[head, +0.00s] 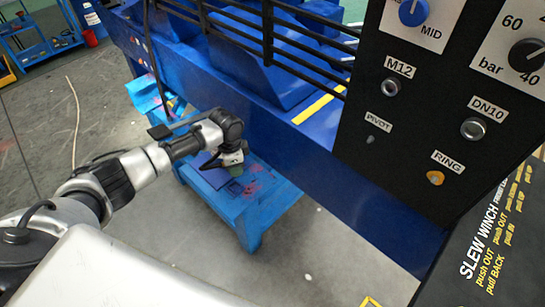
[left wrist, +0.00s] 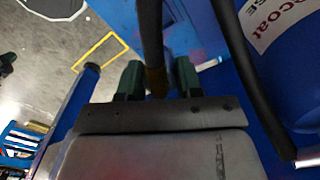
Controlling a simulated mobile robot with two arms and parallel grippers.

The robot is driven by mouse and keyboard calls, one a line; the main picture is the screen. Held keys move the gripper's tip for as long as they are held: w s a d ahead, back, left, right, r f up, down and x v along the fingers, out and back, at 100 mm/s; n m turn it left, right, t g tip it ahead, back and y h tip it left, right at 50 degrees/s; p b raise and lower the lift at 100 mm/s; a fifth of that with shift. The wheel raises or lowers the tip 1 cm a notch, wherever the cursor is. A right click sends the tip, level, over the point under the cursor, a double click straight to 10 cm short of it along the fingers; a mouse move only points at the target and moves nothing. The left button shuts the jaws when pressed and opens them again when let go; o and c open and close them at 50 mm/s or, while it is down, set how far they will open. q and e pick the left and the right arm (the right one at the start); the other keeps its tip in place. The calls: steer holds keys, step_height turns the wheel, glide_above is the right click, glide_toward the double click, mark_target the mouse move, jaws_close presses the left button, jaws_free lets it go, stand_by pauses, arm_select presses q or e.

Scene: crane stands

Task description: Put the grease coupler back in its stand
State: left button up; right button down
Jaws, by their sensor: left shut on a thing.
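My left gripper (head: 232,158) is above the blue low table in the head view. In the left wrist view its two green fingertips (left wrist: 158,80) are shut on the grease coupler (left wrist: 157,82), a narrow brownish piece at the end of a dark hose (left wrist: 150,30). The coupler is hidden by the gripper in the head view. A dark blue piece (head: 207,174) lies on the table beside the gripper and may be the stand; I cannot tell for sure. My right gripper is not in view.
The low blue table (head: 255,212) has reddish smears on top. A large blue machine frame (head: 320,165) stands close behind it. A black control panel (head: 420,130) fills the right. In the left wrist view, a labelled blue drum (left wrist: 295,75) and a black hose (left wrist: 245,70) are at right.

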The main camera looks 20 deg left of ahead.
arm_select(q)
steer(key=shift+s+a+r, duration=0.2)
steer(key=shift+a, duration=0.4)
steer(key=shift+s+d+r, duration=0.1)
steer(key=shift+p, duration=0.35)
steer(key=b, duration=0.4)
glide_above(235, 188)
steer(key=shift+f, duration=2.9)
steer(key=shift+f, duration=0.2)
steer(key=shift+f+b, duration=0.75)
steer(key=shift+f, duration=0.25)
steer(key=o, duration=1.1)
steer(key=shift+c, duration=0.2)
